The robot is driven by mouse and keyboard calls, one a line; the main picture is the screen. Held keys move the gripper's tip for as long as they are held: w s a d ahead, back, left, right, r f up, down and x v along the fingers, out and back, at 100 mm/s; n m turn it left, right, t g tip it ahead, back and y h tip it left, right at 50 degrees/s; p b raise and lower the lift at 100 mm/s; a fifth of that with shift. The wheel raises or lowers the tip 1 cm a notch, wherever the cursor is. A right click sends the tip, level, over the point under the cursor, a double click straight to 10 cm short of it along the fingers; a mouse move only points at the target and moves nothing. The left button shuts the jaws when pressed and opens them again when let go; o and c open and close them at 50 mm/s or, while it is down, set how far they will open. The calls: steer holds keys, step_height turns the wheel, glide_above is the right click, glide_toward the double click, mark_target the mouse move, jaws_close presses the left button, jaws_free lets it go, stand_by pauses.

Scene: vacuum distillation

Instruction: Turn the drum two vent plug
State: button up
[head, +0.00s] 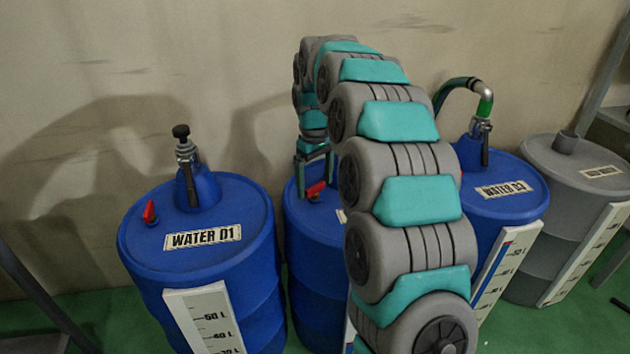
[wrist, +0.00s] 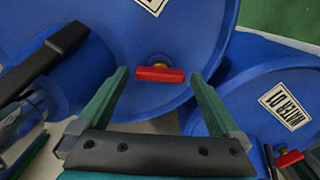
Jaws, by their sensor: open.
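Drum two (head: 306,250) is the blue drum in the middle of the head view, partly hidden behind my arm. Its red vent plug (head: 316,189) sits on the lid; in the wrist view the red plug (wrist: 160,74) lies sideways on a yellow fitting. My gripper (head: 315,170) points down over the plug. In the wrist view my gripper (wrist: 157,76) has its green fingers spread wide, one on each side of the plug, with visible gaps. The exact height of the fingertips above the lid is hard to tell.
Blue drum WATER D1 (head: 205,255), with its own red plug (head: 150,212) and a black-capped fitting (head: 184,150), stands at left. Drum WATER D3 (head: 515,205) with a green hose (head: 484,104) and a grey drum (head: 575,165) stand at right. A dark handle (wrist: 45,55) rises beside my gripper.

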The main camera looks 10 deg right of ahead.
mark_target(315, 186)
steer(key=shift+r, duration=3.9)
